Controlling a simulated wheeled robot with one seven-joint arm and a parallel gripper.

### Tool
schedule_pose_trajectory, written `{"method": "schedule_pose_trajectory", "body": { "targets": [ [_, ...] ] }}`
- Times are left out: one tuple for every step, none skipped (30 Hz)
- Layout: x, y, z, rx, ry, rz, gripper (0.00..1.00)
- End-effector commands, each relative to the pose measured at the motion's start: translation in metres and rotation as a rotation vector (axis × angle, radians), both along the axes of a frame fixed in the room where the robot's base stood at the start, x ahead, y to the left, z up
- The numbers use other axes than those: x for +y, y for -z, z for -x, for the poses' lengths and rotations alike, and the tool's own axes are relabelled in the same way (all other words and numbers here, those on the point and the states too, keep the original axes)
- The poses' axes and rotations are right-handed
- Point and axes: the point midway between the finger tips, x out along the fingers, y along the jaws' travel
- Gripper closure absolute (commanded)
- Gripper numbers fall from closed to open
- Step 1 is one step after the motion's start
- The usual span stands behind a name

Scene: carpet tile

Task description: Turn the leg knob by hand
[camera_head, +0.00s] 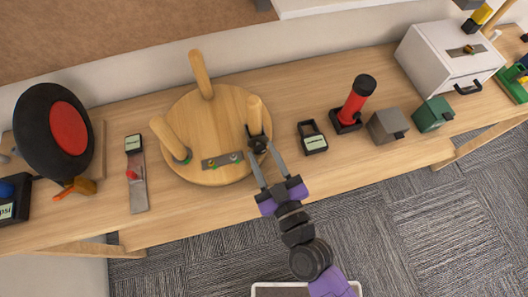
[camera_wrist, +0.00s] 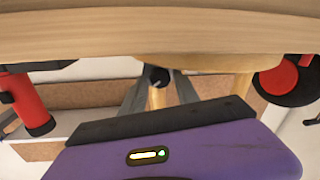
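A round wooden stool (camera_head: 228,112) lies upside down on the table, with its legs pointing up. My fingers converge there, one on each side. In the wrist view, the round black knob (camera_wrist: 158,77) sits between the fingertips, with the pale leg beyond it. I cannot tell whether the fingers press on it. A grey plate (camera_head: 222,160) with small coloured parts is fixed on the stool in front.
A black frame (camera_head: 313,138), a red-and-black cylinder (camera_head: 354,103), a grey box (camera_head: 387,126) and a green box (camera_head: 432,114) stand to the right. A grey strip tool (camera_head: 137,180) and a black-and-red disc (camera_head: 55,132) stand to the left. The table's front edge runs beneath my arm.

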Motion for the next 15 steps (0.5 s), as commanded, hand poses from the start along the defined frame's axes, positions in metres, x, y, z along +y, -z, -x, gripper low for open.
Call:
{"method": "schedule_pose_trajectory", "body": {
  "targets": [
    [0.0007,-0.0003,-0.0014,0.0,0.0,0.0,0.63],
    [0.0007,-0.0001,-0.0016,0.0,0.0,0.0,0.63],
    [0.0009,0.0,-0.0018,0.0,0.0,0.0,0.63],
    [0.0009,0.0001,-0.0018,0.0,0.0,0.0,0.63],
    [0.0007,0.0002,-0.0018,0.0,0.0,0.0,0.63],
    [0.0008,0.0002,-0.0016,0.0,0.0,0.0,0.63],
    [0.0008,0.0002,-0.0016,0.0,0.0,0.0,0.63],
    [0.0008,0.0002,-0.0016,0.0,0.0,0.0,0.63],
    [0.0007,0.0002,-0.0015,0.0,0.0,0.0,0.69],
    [0.0006,0.0002,-0.0016,0.0,0.0,0.0,0.75],
    [0.0007,0.0002,-0.0015,0.0,0.0,0.0,0.8],
    [0.0007,0.0001,-0.0014,0.0,0.0,0.0,0.88],
    [0.0007,0.0001,-0.0014,0.0,0.0,0.0,0.94],
    [0.0007,0.0001,-0.0014,0.0,0.0,0.0,1.0],
    [0.0008,0.0001,-0.0014,0.0,-0.001,0.0,1.0]
  ]
}}
